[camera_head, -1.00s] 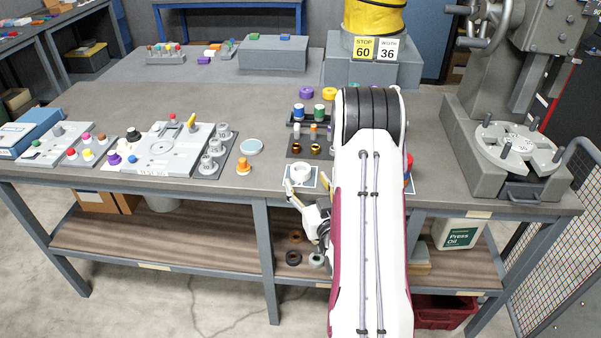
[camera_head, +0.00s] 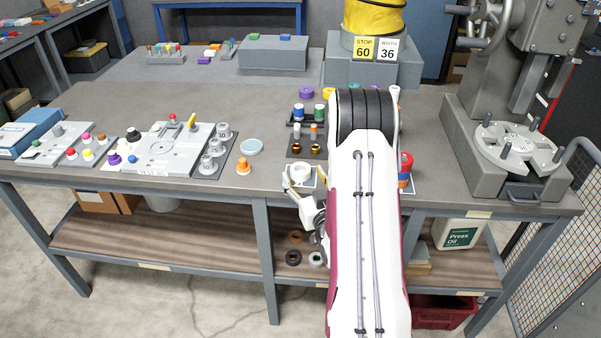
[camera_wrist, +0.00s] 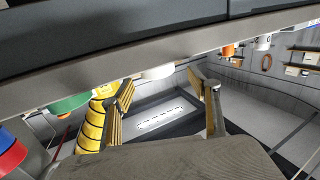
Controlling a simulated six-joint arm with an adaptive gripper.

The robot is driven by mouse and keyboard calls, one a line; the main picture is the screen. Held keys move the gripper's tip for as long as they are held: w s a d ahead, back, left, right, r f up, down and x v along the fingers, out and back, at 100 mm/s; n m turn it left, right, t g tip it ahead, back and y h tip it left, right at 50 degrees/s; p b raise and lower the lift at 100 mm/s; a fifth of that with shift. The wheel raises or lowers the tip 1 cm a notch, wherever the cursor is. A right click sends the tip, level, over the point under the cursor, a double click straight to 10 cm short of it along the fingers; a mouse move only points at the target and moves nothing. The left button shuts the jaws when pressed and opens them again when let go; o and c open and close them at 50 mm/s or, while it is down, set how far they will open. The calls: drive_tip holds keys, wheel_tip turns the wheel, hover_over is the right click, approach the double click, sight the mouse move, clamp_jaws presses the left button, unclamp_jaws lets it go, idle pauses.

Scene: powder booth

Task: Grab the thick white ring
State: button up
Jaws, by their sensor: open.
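The thick white ring (camera_head: 301,170) lies on a pale card near the front edge of the bench in the head view. My gripper (camera_head: 298,187) is just in front of it, at the bench's front edge, with its fingers apart and nothing between them. In the wrist view, my gripper (camera_wrist: 165,88) shows its two fingers spread wide. A white rounded shape (camera_wrist: 157,72) is seen beyond and between the fingertips, by the bench edge; it may be the ring, but only a part shows.
Behind the ring is a dark holder (camera_head: 297,148) with copper-coloured pieces. A red and blue stack (camera_head: 404,170) stands right of my arm. An orange knob piece (camera_head: 243,166) and a pale round disc (camera_head: 251,146) sit to the left, with bare bench around them.

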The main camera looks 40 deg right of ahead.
sight(299, 164)
drive_tip(key=shift+x, duration=2.35)
drive_tip(key=shift+d, duration=0.15)
drive_tip(key=c, duration=1.4)
